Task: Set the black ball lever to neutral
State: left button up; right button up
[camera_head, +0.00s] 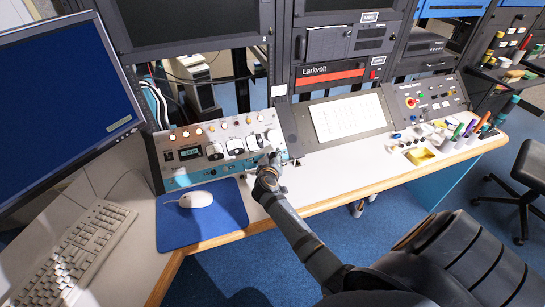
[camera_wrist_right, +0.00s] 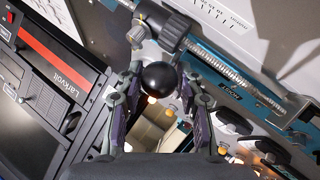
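The black ball lever shows in the right wrist view as a glossy black ball (camera_wrist_right: 159,79) beside a dark cylindrical mount and a long graduated strip on the blue panel. My right gripper (camera_wrist_right: 160,92) has its two fingers apart, one on each side of the ball, with small gaps seeming to show. I cannot tell whether either finger touches it. In the head view my right gripper (camera_head: 268,163) is at the lower right edge of the gauge console (camera_head: 178,137), and it hides the ball there. My left gripper is not in view.
A blue mouse pad (camera_head: 228,212) with a white mouse (camera_head: 196,199) and a keyboard (camera_head: 75,250) lie at the left. A sloped panel with a paper sheet (camera_head: 347,117) is right of the console. Pen cups and small items stand farther right. The desk's front strip is mostly clear.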

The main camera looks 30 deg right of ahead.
grip_shut()
jog(key=shift+w+a+f+b, duration=0.1)
jog(key=shift+a+f+b, duration=0.1)
jog(key=shift+a+b, duration=0.3)
jog(key=shift+w+a+f+b, duration=0.15)
jog(key=shift+a+b, duration=0.2)
jog(key=shift+a, duration=0.2)
jog(key=shift+a+r, duration=0.2)
jog(key=o, duration=0.6)
grip_release()
jog(key=shift+r, duration=0.1)
jog(key=shift+r, duration=0.1)
notch_tip(320, 180, up, 10)
jog(key=shift+f, duration=0.15)
